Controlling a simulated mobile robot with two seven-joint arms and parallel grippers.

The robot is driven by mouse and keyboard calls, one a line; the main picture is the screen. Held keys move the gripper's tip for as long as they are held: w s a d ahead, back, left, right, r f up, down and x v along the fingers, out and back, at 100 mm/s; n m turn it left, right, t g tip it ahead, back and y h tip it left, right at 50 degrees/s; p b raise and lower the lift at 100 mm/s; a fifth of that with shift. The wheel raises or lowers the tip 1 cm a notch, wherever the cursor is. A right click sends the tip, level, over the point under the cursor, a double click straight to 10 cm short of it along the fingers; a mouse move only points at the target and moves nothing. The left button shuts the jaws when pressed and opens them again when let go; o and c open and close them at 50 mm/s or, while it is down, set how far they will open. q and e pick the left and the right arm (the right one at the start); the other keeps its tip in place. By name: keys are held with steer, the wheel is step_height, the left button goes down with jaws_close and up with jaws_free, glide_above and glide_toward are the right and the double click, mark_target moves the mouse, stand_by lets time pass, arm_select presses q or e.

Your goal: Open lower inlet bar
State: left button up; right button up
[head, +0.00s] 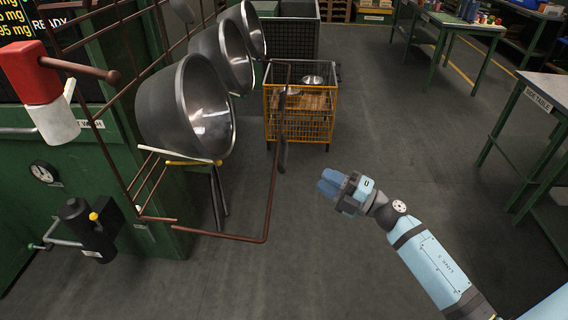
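A rust-brown bar (220,235) low on the green machine fits the lower inlet bar. It runs right from the machine, then bends back and up past the yellow cart to a dark grip-like end (283,155). Its exact hinge is unclear. My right gripper (327,184) is to the right of the bar, apart from it, pointing left. Its blue fingers look together, with nothing seen between them. My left gripper is not in view.
Several grey pots (170,110) hang tilted along the green machine (100,170). A red block (30,72) and brown rods stick out at left. A yellow wire cart (300,115) stands behind the bar. Tables (540,95) stand at right; the middle floor is clear.

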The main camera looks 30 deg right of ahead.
mark_target(284, 156)
steer(key=p+x, duration=0.1)
steer(key=x, duration=1.1)
steer(key=shift+w, duration=0.15)
jaws_close()
